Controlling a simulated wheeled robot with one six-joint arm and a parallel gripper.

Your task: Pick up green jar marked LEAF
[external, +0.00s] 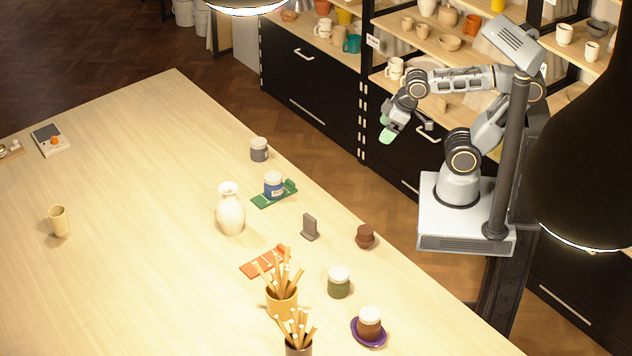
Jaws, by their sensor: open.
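A dark green jar (339,284) with a white lid stands upright on the table, near its right edge. I cannot read any marking on it from here. My gripper (388,134), with pale green fingertips, is open and empty. It hangs in the air beyond the table's right edge, above and well apart from the jar in the picture. Nothing hides the jar.
A brown jar (369,324) on a purple saucer, a brown lidded pot (365,237), a grey upright block (310,228) and yellow pot of sticks (282,302) surround the green jar. A blue jar (274,187) stands on a green tray. The table's left is mostly clear.

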